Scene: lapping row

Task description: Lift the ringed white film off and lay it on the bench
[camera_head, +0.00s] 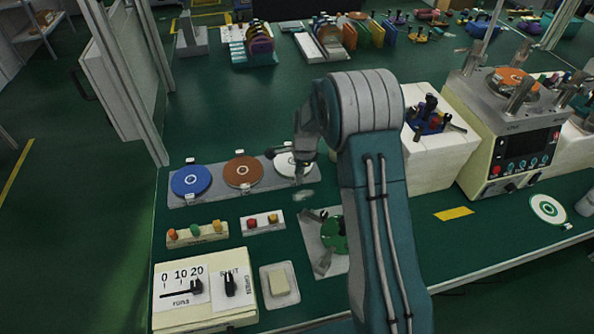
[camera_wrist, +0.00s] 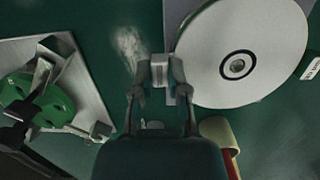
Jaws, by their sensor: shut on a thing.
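The ringed white film (camera_head: 290,164) is a white disc with a small dark ring at its centre, at the right end of a grey plate (camera_head: 215,192). In the wrist view the film (camera_wrist: 225,35) fills the upper right. My gripper (camera_wrist: 160,70) is at its left edge, with its fingers shut on a small pale tab. In the head view my gripper (camera_head: 302,172) hangs over the film and hides part of it. I cannot tell whether the film touches the plate.
A blue disc (camera_head: 190,180) and a brown disc (camera_head: 243,171) lie on the same plate. A green fixture (camera_head: 335,236), button blocks (camera_head: 263,222) and a control box (camera_head: 205,290) stand nearer. A pale smudge (camera_wrist: 130,48) marks the bench. A green-ringed white disc (camera_head: 548,209) lies far right.

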